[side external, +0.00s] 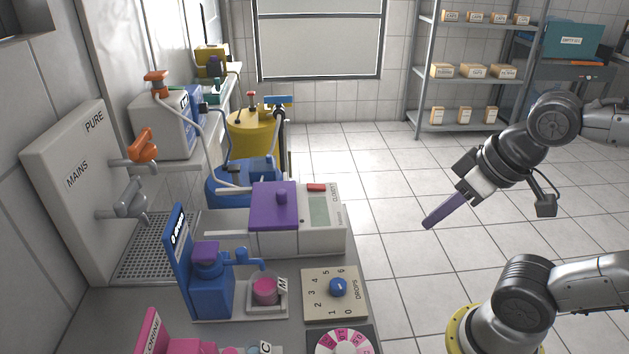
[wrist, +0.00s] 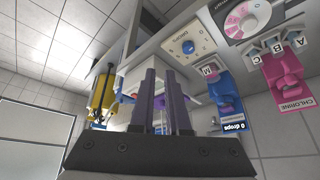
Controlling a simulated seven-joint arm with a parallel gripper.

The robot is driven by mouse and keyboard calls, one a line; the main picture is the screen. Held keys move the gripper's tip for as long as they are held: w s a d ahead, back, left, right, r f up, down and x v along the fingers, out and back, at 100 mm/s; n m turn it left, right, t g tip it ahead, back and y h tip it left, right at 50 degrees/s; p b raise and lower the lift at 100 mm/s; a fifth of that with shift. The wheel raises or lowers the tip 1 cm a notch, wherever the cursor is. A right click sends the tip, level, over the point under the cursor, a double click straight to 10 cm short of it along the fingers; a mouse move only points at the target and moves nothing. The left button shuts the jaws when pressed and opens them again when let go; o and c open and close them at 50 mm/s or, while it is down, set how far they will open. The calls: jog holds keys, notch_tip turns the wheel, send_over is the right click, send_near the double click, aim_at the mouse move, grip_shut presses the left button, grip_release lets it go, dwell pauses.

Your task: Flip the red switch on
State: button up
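A small red switch (side external: 316,187) sits on the top back edge of a white bench device with a purple cover (side external: 273,215) and a grey display panel, in the side view. My gripper (side external: 428,225) is in the air to the right of that device, above the floor, its purple fingers tilted down and left. In the wrist view my gripper's fingers (wrist: 162,75) stand apart with a narrow gap and nothing held between them. The fingers hide part of the white device there, and I cannot make out the red switch clearly.
A beige dial plate (side external: 320,305) and a blue dispenser (side external: 211,285) stand in front of the device. Behind it are a blue unit (side external: 245,182) and a yellow tank (side external: 252,135). A panel with taps (side external: 75,185) is at left. Open air lies between gripper and bench.

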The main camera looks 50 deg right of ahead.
jog(key=shift+s+m, duration=0.15)
jog(key=shift+m, duration=0.45)
grip_shut()
jog(key=w+d+r+m+g, duration=0.1)
jog(key=w+r+m+g, duration=0.1)
jog(key=w+r+m, duration=1.4)
jog(key=m+g+y, duration=0.1)
jog(key=m+g, duration=0.1)
jog(key=m, duration=0.7)
send_over(311, 185)
jog(key=s+d, duration=0.2)
notch_tip(311, 185, down, 12)
jog(key=f, duration=0.1)
jog(key=shift+w+a+r, duration=0.15)
jog(key=shift+a+r, duration=0.05)
jog(key=shift+r, duration=0.05)
jog(key=f, duration=0.4)
jog(key=w+a+f, duration=0.1)
jog(key=f, duration=0.9)
jog(key=shift+w+a, duration=0.15)
jog(key=shift+a, duration=0.05)
